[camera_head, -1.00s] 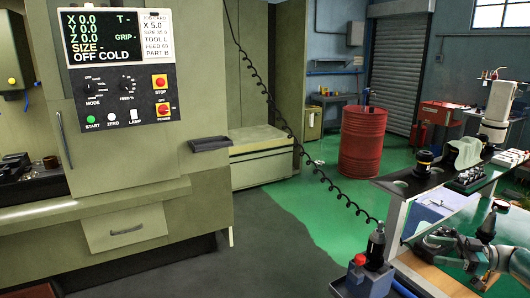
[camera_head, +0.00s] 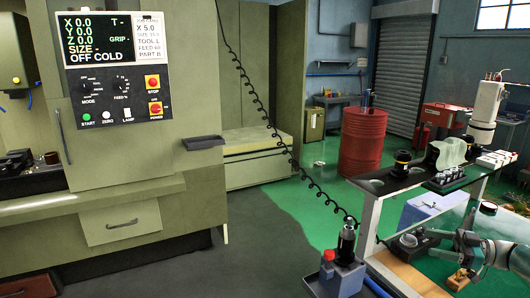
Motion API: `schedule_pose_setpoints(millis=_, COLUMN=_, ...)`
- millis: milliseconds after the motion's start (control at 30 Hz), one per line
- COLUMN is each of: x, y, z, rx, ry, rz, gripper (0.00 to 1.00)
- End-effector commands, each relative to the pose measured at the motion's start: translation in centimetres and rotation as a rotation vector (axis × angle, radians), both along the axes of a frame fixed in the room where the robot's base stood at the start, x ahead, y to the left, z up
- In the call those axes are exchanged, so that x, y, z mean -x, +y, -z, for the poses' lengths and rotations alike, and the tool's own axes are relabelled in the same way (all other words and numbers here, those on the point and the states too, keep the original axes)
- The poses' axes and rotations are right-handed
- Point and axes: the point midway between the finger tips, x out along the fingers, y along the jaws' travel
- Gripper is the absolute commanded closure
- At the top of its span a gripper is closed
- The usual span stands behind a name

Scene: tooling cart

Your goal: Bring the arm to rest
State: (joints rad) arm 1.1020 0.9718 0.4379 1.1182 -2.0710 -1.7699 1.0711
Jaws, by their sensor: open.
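My arm reaches in from the right edge in the head view, low over the tooling cart (camera_head: 371,222). Its grey link and dark joints run to the left. My gripper (camera_head: 438,237) is at the end, small and partly hidden, with its jaws open. A grey round part (camera_head: 408,241) lies just left of it; I cannot tell whether they touch. I see nothing clearly held.
On the cart's upper shelf stand a black tool holder (camera_head: 402,164) and a pale green piece (camera_head: 448,153). A dark bottle (camera_head: 347,240) stands at the near left corner. A red drum (camera_head: 362,142) is behind. The floor between machine and cart is clear.

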Motion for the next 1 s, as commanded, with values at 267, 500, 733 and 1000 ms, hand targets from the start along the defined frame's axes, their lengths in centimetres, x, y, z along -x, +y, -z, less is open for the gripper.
schedule_pose_setpoints(millis=267, x=-5.8, y=5.0, z=-4.7, rx=0.060, ry=-0.088, rz=0.148, gripper=0.34)
schedule_pose_setpoints(millis=500, x=-11.4, y=10.8, z=-11.2, rx=0.144, ry=-0.180, rz=0.386, gripper=0.34)
schedule_pose_setpoints(millis=733, x=-13.9, y=16.5, z=-17.7, rx=0.246, ry=-0.219, rz=0.713, gripper=0.34)
schedule_pose_setpoints(millis=1000, x=-9.8, y=20.7, z=-21.5, rx=0.354, ry=-0.119, rz=1.067, gripper=0.34)
